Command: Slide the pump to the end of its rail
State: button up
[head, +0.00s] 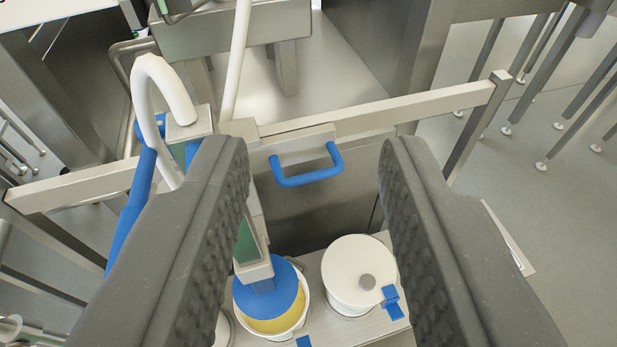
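The pump (255,258) hangs from a metal rail (425,104). It has a greenish panel and a blue lower part over an open white bucket (299,322) with yellow cream. A blue U-shaped handle (308,178) is fixed to a pale metal plate on the rail, right of the pump body. The rail runs on past the handle to an end at the upper right. My gripper (315,155) is open and empty. Its dark fingers appear on either side of the handle in the picture, without visible contact. The left finger hides part of the pump and rail.
A white bucket with a closed lid (359,270) stands right of the open one on a metal shelf (366,328), with a blue clip beside it. A white hose (160,90) and blue tubing are at left. Metal table legs stand at upper right. Grey floor is open at right.

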jog(key=w+d+f+m+g+y+p, duration=0.2)
jog(key=w+f+g+y+p, duration=0.1)
jog(key=w+f, duration=0.5)
jog(key=m+y+p, duration=0.7)
jog(key=m+p, duration=0.2)
send_near(313, 172)
jog(key=x, duration=0.3)
jog(key=b+x, duration=0.1)
jog(key=x, duration=0.2)
jog(key=f+b+x, duration=0.1)
jog(key=x, duration=0.3)
jog(key=shift+r, duration=0.1)
jog(key=shift+c, duration=0.3)
